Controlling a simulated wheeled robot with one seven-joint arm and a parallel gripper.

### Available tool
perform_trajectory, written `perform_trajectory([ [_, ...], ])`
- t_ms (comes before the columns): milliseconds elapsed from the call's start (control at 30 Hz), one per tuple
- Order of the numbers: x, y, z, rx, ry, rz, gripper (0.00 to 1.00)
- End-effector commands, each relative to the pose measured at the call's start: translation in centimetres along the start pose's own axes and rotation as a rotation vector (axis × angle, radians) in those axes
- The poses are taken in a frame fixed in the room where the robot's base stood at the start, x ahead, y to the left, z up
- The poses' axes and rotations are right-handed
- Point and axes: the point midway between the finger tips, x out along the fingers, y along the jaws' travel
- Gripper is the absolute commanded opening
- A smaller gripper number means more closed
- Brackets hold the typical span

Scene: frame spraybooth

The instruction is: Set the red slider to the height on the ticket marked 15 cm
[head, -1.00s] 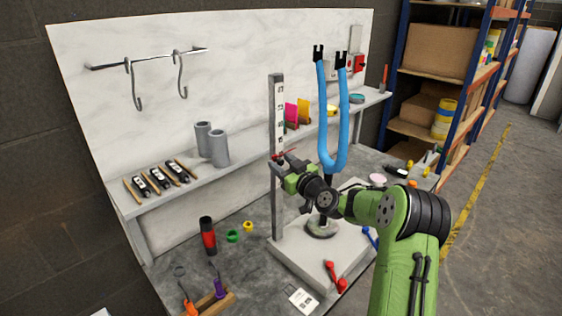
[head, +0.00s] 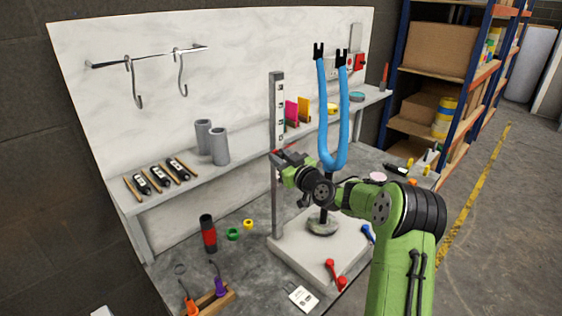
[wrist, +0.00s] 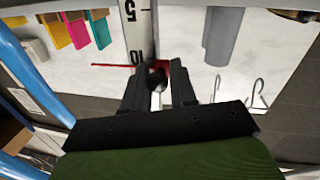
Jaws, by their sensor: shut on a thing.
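The upright scale post (head: 277,100) stands on a pale base plate on the bench. In the wrist view the scale (wrist: 135,22) appears upside down, with 5 and 10 readable. The red slider (wrist: 163,65) sits on the post with its thin pointer close to the 10 mark. My gripper (wrist: 158,85) is shut on the slider's dark knob, a finger on each side. In the head view my gripper (head: 283,158) is at the post and mostly hides the slider. A white ticket (head: 302,297) lies at the bench's front; its writing is too small to read.
A blue U-shaped frame (head: 325,110) stands on a stand just right of the post, close to my arm. Red handles (head: 335,273) lie on the base plate. Grey cylinders (head: 218,148) and coloured cards (head: 291,113) stand on the shelf behind.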

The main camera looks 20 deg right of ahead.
Motion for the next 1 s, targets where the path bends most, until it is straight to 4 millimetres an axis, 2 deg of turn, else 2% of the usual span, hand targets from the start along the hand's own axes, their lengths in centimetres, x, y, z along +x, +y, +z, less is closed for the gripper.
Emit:
perform_trajectory([
  [100, -0.1, 0.8, -2.4, -0.013, 0.004, 0.013, 0.0],
  [200, -0.1, 1.0, -3.6, -0.011, 0.003, 0.014, 0.0],
  [533, -0.1, 1.2, -3.9, -0.009, 0.0, 0.016, 0.0],
  [567, -0.1, 1.2, -3.9, -0.009, 0.0, 0.016, 0.31],
  [667, -0.1, 1.1, -3.9, -0.008, 0.0, 0.015, 0.47],
  [1000, -0.6, 0.9, -3.9, -0.005, -0.001, 0.009, 0.47],
])
